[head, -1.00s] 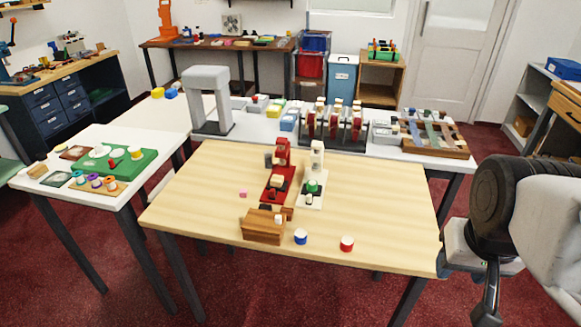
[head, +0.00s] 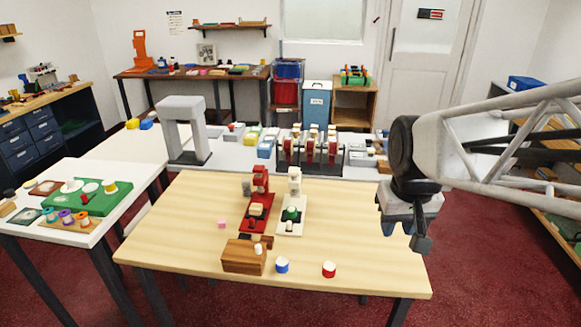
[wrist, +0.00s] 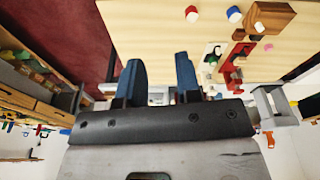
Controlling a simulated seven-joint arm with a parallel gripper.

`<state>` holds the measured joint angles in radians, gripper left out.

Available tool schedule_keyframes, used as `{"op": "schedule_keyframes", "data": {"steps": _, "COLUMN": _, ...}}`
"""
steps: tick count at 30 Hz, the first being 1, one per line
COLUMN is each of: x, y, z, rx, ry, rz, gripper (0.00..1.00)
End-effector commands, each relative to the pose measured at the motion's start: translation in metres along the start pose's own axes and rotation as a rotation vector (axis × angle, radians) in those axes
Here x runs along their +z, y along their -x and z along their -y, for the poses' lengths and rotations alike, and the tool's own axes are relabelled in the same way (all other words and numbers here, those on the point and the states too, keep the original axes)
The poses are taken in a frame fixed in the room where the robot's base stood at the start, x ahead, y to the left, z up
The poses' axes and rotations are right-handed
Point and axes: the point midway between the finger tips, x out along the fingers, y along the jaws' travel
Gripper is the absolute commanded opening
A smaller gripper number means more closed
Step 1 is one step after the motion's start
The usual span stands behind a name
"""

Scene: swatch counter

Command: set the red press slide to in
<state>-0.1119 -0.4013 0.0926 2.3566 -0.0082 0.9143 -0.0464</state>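The red press (head: 257,207) stands upright on the wooden table (head: 185,215), with a pale block on its base. It also shows in the wrist view (wrist: 231,66), upside down. Its slide is too small to tell whether it is in or out. A white press (head: 292,213) with a green part stands just right of it. My gripper (head: 418,238) hangs over the table's right side, well to the right of both presses. In the wrist view its two blue fingers (wrist: 158,82) are spread apart with nothing between them.
A wooden block (head: 240,258) stands in front of the red press. A blue-and-white pot (head: 282,265) and a red-and-white pot (head: 329,269) stand to its right. The table's right part is clear.

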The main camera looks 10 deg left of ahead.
Motion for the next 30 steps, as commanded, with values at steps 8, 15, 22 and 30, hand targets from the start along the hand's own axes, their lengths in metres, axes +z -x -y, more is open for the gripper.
{"op": "schedule_keyframes", "data": {"steps": 8, "x": -0.062, "y": -0.017, "z": 0.026, "rx": -0.012, "ry": 0.088, "rz": 0.026, "gripper": 0.32}}
{"op": "schedule_keyframes", "data": {"steps": 15, "x": -0.113, "y": -0.038, "z": 0.053, "rx": -0.022, "ry": 0.162, "rz": 0.047, "gripper": 0.32}}
{"op": "schedule_keyframes", "data": {"steps": 22, "x": -0.159, "y": -0.064, "z": 0.084, "rx": -0.031, "ry": 0.233, "rz": 0.066, "gripper": 0.32}}
{"op": "schedule_keyframes", "data": {"steps": 30, "x": -0.208, "y": -0.101, "z": 0.127, "rx": -0.041, "ry": 0.316, "rz": 0.089, "gripper": 0.32}}
